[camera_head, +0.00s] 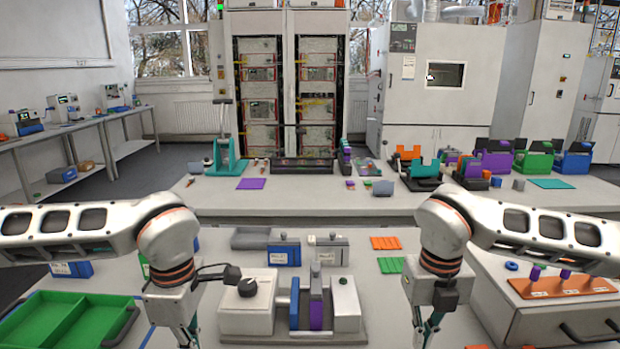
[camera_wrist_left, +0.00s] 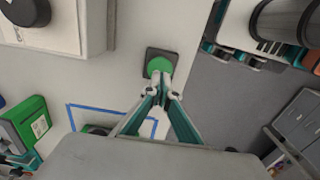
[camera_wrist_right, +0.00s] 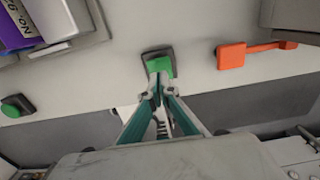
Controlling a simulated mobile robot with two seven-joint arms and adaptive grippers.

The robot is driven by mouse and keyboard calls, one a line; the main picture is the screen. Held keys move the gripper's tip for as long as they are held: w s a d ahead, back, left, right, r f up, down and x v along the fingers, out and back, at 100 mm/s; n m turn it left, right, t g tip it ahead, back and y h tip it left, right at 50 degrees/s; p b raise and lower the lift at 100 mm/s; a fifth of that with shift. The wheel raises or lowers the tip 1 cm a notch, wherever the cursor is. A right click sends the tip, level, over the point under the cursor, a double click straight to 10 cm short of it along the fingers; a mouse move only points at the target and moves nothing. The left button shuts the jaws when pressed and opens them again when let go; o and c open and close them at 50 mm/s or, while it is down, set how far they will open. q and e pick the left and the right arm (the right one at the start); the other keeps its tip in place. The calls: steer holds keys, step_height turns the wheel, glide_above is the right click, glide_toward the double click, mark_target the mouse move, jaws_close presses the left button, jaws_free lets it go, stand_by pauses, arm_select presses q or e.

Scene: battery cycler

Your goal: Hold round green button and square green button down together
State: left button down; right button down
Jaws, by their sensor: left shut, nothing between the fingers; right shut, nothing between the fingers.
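In the left wrist view a round green button (camera_wrist_left: 158,66) sits on a dark square base. My left gripper (camera_wrist_left: 160,88) is shut and empty, its tips at the button's near edge. In the right wrist view a square green button (camera_wrist_right: 160,65) sits on a dark base. My right gripper (camera_wrist_right: 157,88) is shut and empty, its tips at that button's near edge. I cannot tell whether either pair of tips presses its button. In the head view both grippers point down at the bottom edge, with their tips and both buttons out of sight.
Between my arms stands a white device (camera_head: 245,318) with a black knob and upright blue and purple cells. A green tray (camera_head: 70,325) lies at the left. An orange-handled tool (camera_wrist_right: 232,56) lies right of the square button. Another green button (camera_wrist_right: 13,106) shows further left.

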steer(key=shift+f, duration=0.1)
steer(key=shift+f, duration=1.9)
stand_by(0.9)
arm_select(q)
steer(key=shift+f, duration=0.2)
